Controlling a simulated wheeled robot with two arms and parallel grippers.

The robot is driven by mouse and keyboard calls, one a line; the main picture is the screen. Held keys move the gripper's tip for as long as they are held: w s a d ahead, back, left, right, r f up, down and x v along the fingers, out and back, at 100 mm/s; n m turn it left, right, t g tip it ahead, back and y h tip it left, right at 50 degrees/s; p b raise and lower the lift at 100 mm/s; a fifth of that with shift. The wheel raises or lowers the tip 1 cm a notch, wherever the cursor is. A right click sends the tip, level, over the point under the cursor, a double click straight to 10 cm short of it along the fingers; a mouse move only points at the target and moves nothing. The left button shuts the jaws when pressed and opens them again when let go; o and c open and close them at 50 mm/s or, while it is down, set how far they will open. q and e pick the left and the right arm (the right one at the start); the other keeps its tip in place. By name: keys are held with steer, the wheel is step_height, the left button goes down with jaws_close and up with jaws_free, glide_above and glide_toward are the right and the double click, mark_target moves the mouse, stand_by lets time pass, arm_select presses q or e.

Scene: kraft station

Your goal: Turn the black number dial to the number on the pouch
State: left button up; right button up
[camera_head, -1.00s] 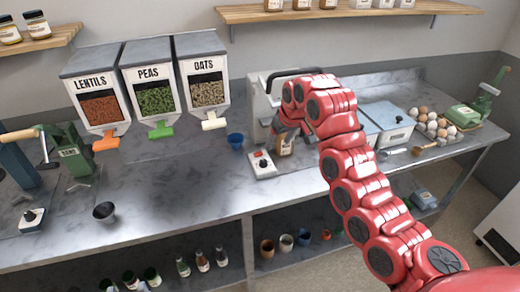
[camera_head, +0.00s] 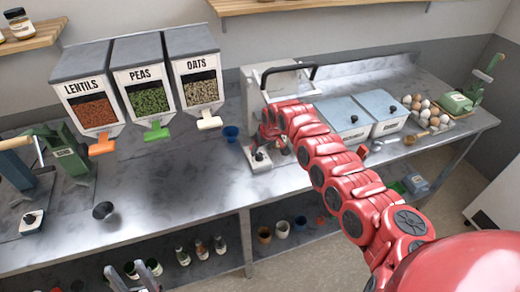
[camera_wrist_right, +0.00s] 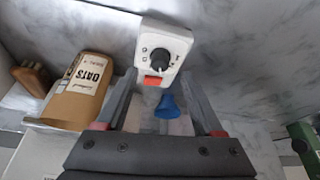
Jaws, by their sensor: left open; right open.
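My left gripper (camera_head: 132,277) is open and empty at the lower left.
A blue cup (camera_head: 231,133) stands near the box. Dispensers of lentils, peas and oats (camera_head: 196,65) hang behind. Another white box with a black dial (camera_head: 31,220) sits at far left. The middle-left bench is mostly clear.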

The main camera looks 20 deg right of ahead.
mark_target(259, 155)
steer(key=shift+x, duration=2.1)
jaws_close()
